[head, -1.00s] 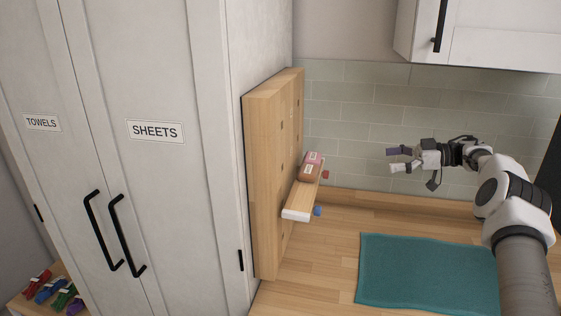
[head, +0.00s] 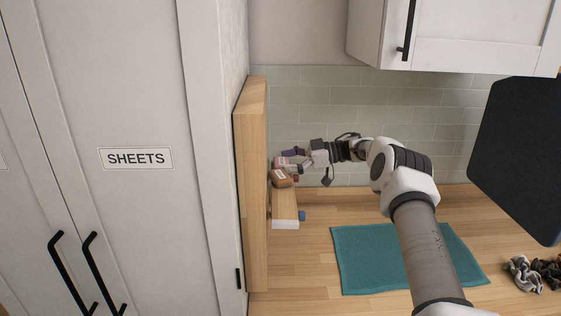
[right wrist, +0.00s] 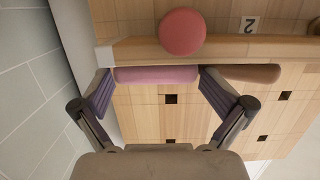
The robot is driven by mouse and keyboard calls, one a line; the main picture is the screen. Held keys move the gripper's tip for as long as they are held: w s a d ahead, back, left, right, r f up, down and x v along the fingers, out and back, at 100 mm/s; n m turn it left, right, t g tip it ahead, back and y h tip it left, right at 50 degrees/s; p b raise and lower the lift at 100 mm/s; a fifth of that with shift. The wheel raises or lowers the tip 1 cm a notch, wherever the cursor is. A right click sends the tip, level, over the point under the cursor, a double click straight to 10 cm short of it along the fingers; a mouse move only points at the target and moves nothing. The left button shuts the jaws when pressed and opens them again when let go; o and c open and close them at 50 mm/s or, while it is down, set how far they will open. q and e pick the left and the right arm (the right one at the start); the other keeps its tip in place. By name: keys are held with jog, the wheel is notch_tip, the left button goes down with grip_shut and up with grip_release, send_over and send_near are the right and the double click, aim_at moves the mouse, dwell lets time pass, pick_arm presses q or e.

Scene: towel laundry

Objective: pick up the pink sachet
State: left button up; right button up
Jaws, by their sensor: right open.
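The pink sachet (head: 280,162) lies at the far end of the small wooden shelf, behind a brown sachet (head: 283,179). In the right wrist view the pink sachet (right wrist: 155,75) is a long pink strip lying between my fingers. My right gripper (right wrist: 157,88) is open, one purple-padded finger at each end of the strip. I cannot tell whether the fingers touch it. The right fingertip is also close to the brown sachet (right wrist: 243,73). In the head view my right gripper (head: 288,160) partly covers the pink sachet. My left gripper is out of view.
The shelf (head: 285,215) juts from an upright wooden board (head: 250,180) beside the SHEETS cupboard (head: 215,150). A round red knob (right wrist: 182,32) sits at the shelf in the wrist view. A teal towel (head: 365,260) lies on the counter; dark cloths (head: 523,273) lie at right.

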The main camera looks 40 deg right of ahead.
jog(key=shift+f, duration=0.15)
jog(key=shift+d, duration=0.1)
jog(key=shift+c, duration=0.9)
jog(key=c, duration=0.5)
jog(key=shift+c, duration=0.2)
